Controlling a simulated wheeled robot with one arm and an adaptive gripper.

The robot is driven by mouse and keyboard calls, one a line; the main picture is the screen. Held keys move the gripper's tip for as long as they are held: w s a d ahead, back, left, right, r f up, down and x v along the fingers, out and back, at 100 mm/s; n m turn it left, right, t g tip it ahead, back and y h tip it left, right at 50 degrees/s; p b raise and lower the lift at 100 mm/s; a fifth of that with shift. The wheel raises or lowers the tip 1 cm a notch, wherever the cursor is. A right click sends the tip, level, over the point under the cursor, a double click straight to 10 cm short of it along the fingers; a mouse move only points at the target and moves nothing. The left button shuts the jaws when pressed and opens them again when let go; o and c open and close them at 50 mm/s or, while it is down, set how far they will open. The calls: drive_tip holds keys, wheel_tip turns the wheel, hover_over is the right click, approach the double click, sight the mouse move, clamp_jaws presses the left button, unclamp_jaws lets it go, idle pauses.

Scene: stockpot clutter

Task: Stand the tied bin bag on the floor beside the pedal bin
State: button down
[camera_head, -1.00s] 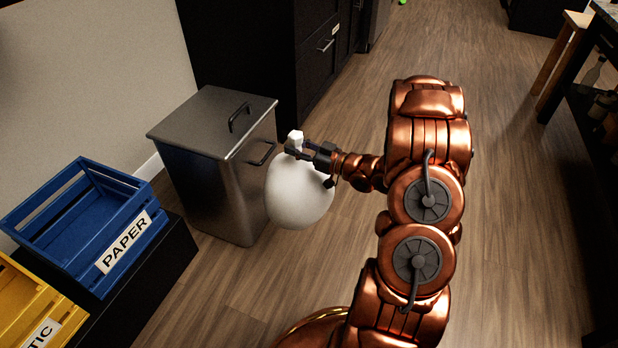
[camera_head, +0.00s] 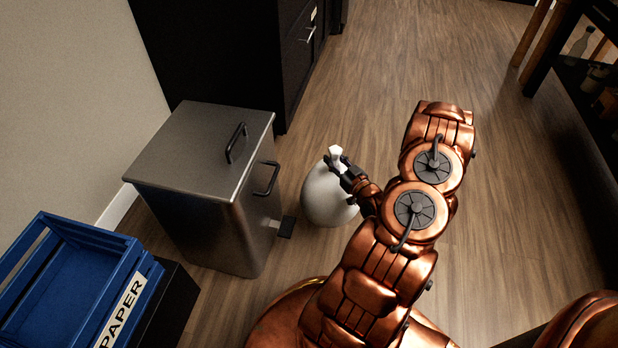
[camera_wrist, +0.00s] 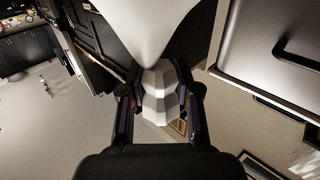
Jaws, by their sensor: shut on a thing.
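The white tied bin bag (camera_head: 325,197) is upright just right of the steel pedal bin (camera_head: 215,205) in the head view, with a gap between them at floor level. My gripper (camera_head: 342,168) is shut on the bag's tied neck at its top. In the wrist view my gripper (camera_wrist: 160,105) has a finger on each side of the pale knot, and the bag's body (camera_wrist: 155,25) fills the top middle. The bin's lid is down, and its pedal (camera_head: 286,227) sticks out towards the bag. Whether the bag's base touches the floor I cannot tell.
A blue crate labelled PAPER (camera_head: 75,270) stands on a black base at the left. Dark cabinets (camera_head: 225,50) stand behind the bin. A dark shelf unit (camera_head: 570,95) is at the right. The wooden floor (camera_head: 510,210) between is clear.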

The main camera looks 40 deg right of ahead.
drive_tip(key=w+d+f+b, duration=0.1)
drive_tip(key=w+f+b, duration=0.1)
drive_tip(key=w, duration=0.5)
drive_tip(key=w+d+f+b, duration=0.2)
drive_tip(key=w+b, duration=0.1)
drive_tip(key=w, duration=0.5)
drive_tip(key=shift+w+f, duration=0.25)
drive_tip(key=shift+f, duration=0.15)
drive_tip(key=c, duration=0.8)
unclamp_jaws()
drive_tip(key=shift+f, duration=0.15)
